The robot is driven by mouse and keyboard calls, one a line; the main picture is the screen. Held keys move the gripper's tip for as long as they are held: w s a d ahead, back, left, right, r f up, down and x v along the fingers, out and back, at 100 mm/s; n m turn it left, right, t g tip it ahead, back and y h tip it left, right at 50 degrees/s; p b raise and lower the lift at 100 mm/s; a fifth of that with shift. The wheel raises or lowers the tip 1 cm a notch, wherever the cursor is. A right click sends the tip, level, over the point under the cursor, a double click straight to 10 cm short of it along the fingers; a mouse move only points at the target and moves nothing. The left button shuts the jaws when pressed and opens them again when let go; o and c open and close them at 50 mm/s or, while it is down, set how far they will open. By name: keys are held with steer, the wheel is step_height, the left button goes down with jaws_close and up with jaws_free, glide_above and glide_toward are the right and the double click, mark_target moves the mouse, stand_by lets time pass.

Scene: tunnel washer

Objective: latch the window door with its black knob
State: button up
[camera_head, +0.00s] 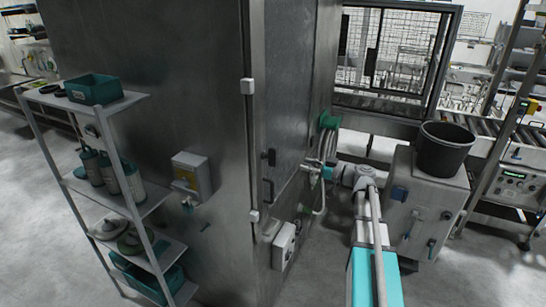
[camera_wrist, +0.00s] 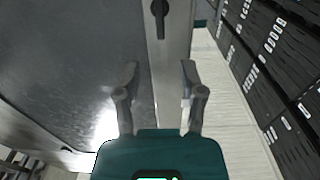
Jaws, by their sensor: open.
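The black knob (camera_wrist: 160,14) shows at the top of the wrist view, on a pale steel strip beside a grey panel. Its narrow end points down in that picture. The window door (camera_head: 287,125) seems to be the tall steel panel on the washer's right side in the head view; I cannot tell whether it is fully closed. A dark fitting (camera_head: 269,157) on it looks like the knob. My gripper (camera_wrist: 159,78) is open and empty, with the knob beyond its fingertips and apart from them. In the head view my gripper (camera_head: 309,170) is close to the washer's side.
A grey cabinet with a black bucket (camera_head: 445,148) stands right of my arm. A shelf rack (camera_head: 110,104) stands left of the washer. Open floor (camera_head: 470,275) lies at the lower right.

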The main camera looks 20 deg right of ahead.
mark_target(276, 157)
steer(key=x, duration=1.3)
jaws_close()
